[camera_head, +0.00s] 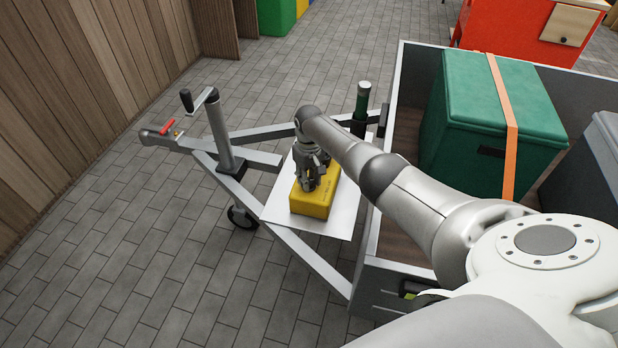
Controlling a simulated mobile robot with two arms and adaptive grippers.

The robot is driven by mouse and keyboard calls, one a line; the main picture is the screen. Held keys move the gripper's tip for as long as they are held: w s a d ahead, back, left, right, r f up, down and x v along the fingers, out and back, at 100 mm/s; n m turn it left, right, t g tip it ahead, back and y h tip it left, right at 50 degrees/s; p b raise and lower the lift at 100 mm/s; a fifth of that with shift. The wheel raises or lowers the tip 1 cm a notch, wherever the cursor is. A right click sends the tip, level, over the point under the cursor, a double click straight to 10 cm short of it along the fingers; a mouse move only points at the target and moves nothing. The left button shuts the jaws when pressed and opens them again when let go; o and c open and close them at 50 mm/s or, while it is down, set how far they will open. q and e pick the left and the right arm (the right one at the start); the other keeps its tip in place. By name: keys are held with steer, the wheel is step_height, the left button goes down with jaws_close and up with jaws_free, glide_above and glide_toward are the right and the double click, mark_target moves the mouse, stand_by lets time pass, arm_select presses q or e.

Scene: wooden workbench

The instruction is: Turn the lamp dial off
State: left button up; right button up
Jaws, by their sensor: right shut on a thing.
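A yellow box (313,202) sits on a pale flat plate (345,213) at the front of a trailer. No lamp shows plainly as such, and I see no dial. My right gripper (309,186) points down at the top of the yellow box, toward its left side. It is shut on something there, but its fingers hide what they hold. I cannot tell from this view whether that is a dial. My left gripper is not in view.
The trailer's grey frame (311,259) surrounds the plate. The trailer bed holds a green chest (462,93) with an orange strap. Open paving lies left.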

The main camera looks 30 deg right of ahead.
steer(key=shift+n, duration=1.5)
steer(key=o, duration=1.1)
step_height(320, 180, up, 12)
